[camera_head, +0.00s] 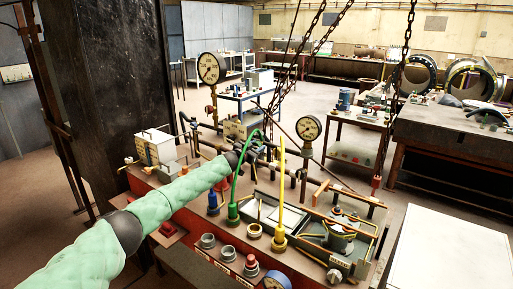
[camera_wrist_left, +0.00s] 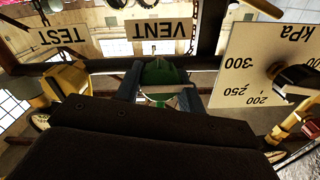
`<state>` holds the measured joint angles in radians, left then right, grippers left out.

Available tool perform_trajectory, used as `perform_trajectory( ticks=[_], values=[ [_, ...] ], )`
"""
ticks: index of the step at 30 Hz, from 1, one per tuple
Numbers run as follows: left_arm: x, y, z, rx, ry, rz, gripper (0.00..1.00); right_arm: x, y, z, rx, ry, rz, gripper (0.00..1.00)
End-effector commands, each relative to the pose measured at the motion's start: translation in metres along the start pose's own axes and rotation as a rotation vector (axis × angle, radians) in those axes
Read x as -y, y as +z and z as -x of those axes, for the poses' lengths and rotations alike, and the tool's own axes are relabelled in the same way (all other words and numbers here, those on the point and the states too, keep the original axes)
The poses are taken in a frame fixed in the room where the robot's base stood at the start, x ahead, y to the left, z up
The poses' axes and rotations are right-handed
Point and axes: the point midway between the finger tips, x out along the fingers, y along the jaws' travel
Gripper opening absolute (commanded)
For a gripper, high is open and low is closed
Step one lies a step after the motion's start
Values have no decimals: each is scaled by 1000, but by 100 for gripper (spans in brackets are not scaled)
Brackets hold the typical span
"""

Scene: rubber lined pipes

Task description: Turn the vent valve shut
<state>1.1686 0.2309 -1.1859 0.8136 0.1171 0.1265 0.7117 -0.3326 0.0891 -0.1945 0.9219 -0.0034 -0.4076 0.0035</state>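The vent valve shows in the left wrist view as a green handle (camera_wrist_left: 162,74) beside the plate marked VENT (camera_wrist_left: 159,30), whose lettering is upside down there. My left gripper (camera_wrist_left: 160,88) has its two dark fingers apart, one on each side of the green handle. I cannot tell whether they press on it. In the head view my left arm, in a pale green sleeve, reaches to the dark pipework, with the left gripper (camera_head: 238,157) at its end; the valve handle is not clear there. My right gripper is in neither view.
A dial gauge (camera_head: 308,128) stands right of the left gripper, another gauge (camera_head: 209,68) behind it. A green hose (camera_head: 234,185) and a yellow hose (camera_head: 281,190) rise close by. The TEST plate (camera_wrist_left: 62,36) and a kPa dial (camera_wrist_left: 245,65) flank the valve. Chains (camera_head: 290,55) hang behind.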

Motion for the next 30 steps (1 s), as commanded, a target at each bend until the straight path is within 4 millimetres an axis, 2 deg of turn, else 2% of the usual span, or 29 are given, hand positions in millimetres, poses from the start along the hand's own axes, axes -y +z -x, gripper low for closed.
perform_trajectory(
  ticks=[8, 14, 21, 30],
  values=[
    [0, 1, 0, 0, 0, -32, 16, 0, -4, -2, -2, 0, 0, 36],
    [-1, 2, 0, -1, 0, -132, 16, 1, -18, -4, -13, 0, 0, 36],
    [-2, 3, 0, -1, 1, -336, 16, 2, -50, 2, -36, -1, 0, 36],
    [-2, 3, 0, 0, 0, -622, 16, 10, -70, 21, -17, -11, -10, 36]
  ],
)
